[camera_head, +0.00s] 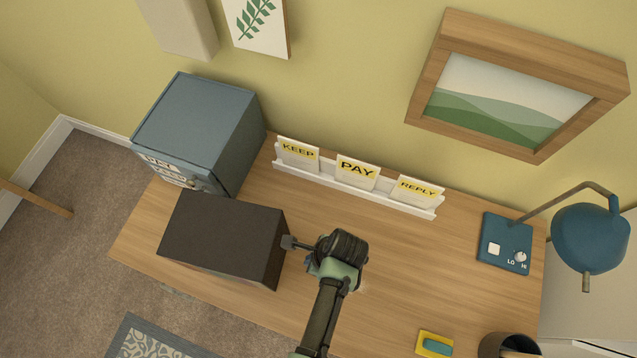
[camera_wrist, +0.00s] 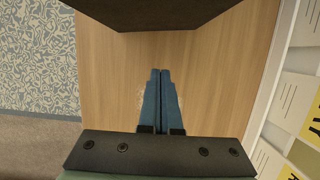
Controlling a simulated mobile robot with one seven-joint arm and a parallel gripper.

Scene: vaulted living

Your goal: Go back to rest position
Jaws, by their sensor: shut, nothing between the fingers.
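My gripper (camera_wrist: 160,95) shows in the wrist view with its two blue fingers together and nothing between them. It is over the wooden desk (camera_wrist: 205,75), with the dark box ahead of the fingers at the top of that view. In the head view my arm reaches up from the bottom edge to the middle of the desk (camera_head: 400,260), just right of the box. The fingertips are hidden there behind my wrist.
The dark brown box (camera_head: 225,232) stands close left of my wrist, before a blue-grey cabinet (camera_head: 205,120). A white rack (camera_head: 375,195) with KEEP, PAY and REPLY cards lines the wall. A blue lamp (camera_head: 590,238) and a yellow-and-teal item (camera_head: 435,345) are right. Middle-right desk is clear.

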